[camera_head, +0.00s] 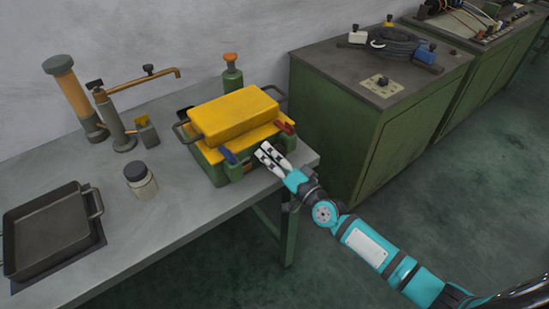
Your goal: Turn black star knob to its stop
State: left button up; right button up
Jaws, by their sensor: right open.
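My right gripper (265,152) reaches in from the lower right, with its white fingers open at the front right of a green device (212,168) with a yellow top (234,115). A dark part shows just behind the fingertips; it is too small and covered to tell whether it is the black star knob. Small black knobs also show on the tap (148,70), on the pump-like fitting (95,85) and on the pale plate of the green cabinet (382,81). I cannot make out a star shape on any. My left gripper is not in view.
A blue lever (229,156) and a red lever (287,128) flank the device front. The grey bench (150,225) also holds a lidded jar (140,181), a black tray (45,231) and a green bottle (232,78). The green cabinet (375,150) stands right behind.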

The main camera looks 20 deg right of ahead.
jog(key=shift+s+f, duration=0.15)
jog(key=shift+f, duration=0.1)
jog(key=v, duration=0.7)
jog(key=shift+s+r, duration=0.2)
jog(key=shift+s, duration=0.2)
jog(key=shift+d, duration=0.15)
jog(key=s+d+f+n+g+h, duration=0.2)
jog(key=s+f+g, duration=0.15)
jog(key=f, duration=0.75)
jog(key=s+d+f+n+g+h, duration=0.15)
jog(key=s+f, duration=0.35)
jog(key=f, duration=0.6)
jog(key=s+d+f+n+g+h, duration=0.1)
jog(key=s+d+f+g, duration=0.25)
jog(key=f, duration=0.75)
jog(key=s+a+f+n+g, duration=0.1)
jog(key=s+f, duration=0.4)
jog(key=s, duration=0.5)
jog(key=s+f+n+g+h, duration=0.1)
jog(key=s+f+g, duration=0.3)
jog(key=s, duration=0.7)
jog(key=s+a+f+n+g+h, duration=0.1)
jog(key=s+f+n+g, duration=0.1)
jog(key=s+f, duration=0.6)
jog(key=s+n, duration=0.1)
jog(key=s, duration=0.2)
jog(key=shift+a, duration=0.3)
jog(key=shift+s+g, duration=0.1)
jog(key=shift+g, duration=0.15)
